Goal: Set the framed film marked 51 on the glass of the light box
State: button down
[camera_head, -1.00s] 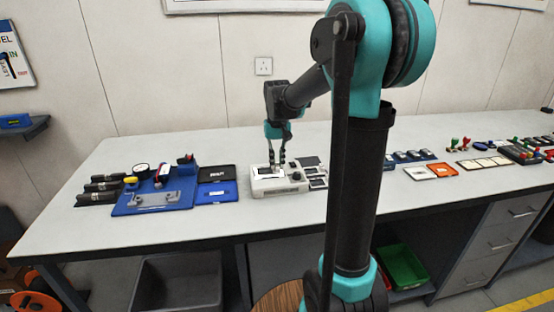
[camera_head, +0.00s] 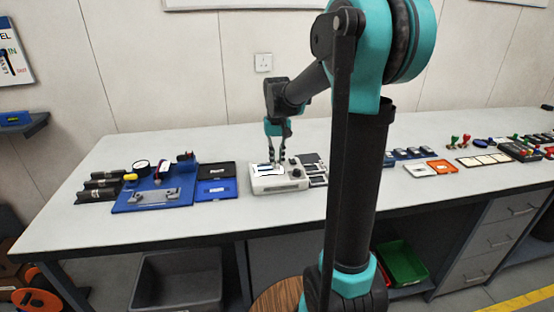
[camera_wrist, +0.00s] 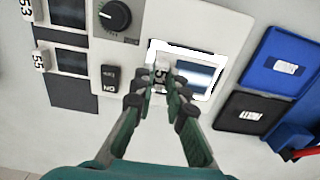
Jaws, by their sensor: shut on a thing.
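The light box (camera_head: 293,184) is a white unit on the bench, with its lit glass (camera_wrist: 152,50) showing as a bright border in the wrist view. The framed film marked 51 (camera_wrist: 196,77) has a dark pane and a pale numbered tab. It lies over the glass, with bright light showing around its edges. My gripper (camera_wrist: 161,86) is shut on the tab; it also shows above the light box in the head view (camera_head: 277,163). The fingers partly hide the tab. I cannot tell whether the frame touches the glass.
A black knob (camera_wrist: 115,16) and a rocker switch (camera_wrist: 110,78) sit beside the glass. Films marked 53 (camera_wrist: 68,12) and 55 (camera_wrist: 71,62) lie beyond them. Blue (camera_wrist: 283,62) and black (camera_wrist: 252,113) trays lie on the other side. A blue fixture (camera_head: 150,203) stands farther left.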

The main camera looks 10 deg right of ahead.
jog(key=shift+f, duration=0.1)
jog(key=c, duration=1.5)
grip_release()
jog(key=shift+o, duration=0.2)
jog(key=shift+r, duration=3.55)
